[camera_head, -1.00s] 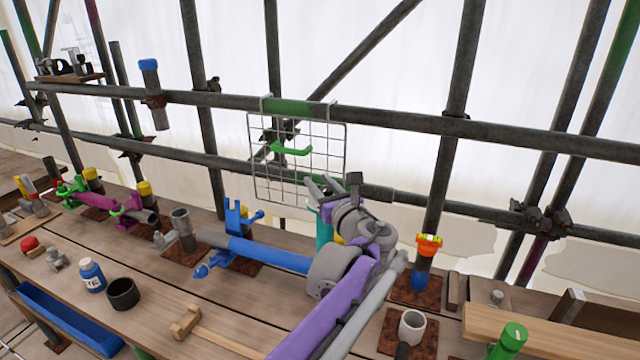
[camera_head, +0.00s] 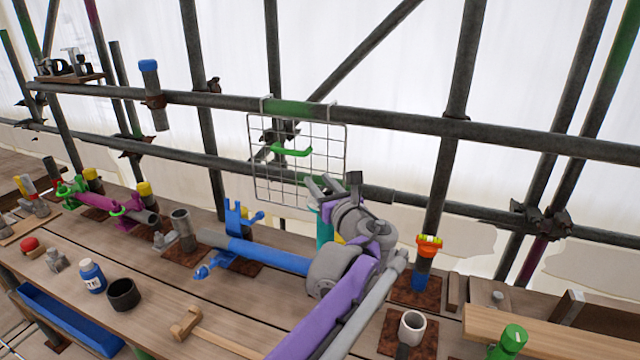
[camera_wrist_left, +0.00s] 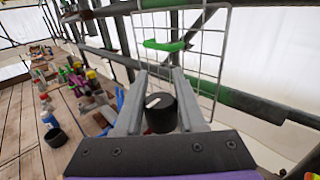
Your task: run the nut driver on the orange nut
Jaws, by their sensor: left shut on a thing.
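My left gripper (camera_head: 328,188) is in front of the lower part of the wire grid panel, at the middle of the head view. In the left wrist view its two grey fingers (camera_wrist_left: 160,85) stand either side of a black cylinder (camera_wrist_left: 160,114) with a white mark on its top. It looks like the nut driver's end, but its lower part is hidden. An orange piece (camera_head: 429,240) with a yellow top sits on a blue-and-dark post to the right; I cannot tell if it is the orange nut. No other orange nut shows clearly. My right gripper is not in view.
The wire grid (camera_head: 262,165) with a green hook (camera_head: 291,149) hangs from the scaffold rail (camera_head: 400,118). Behind my wrist stands a teal cylinder (camera_head: 324,228). A blue clamped tube (camera_head: 265,254), a black cup (camera_head: 122,294) and a bottle (camera_head: 92,277) are on the planks to the left.

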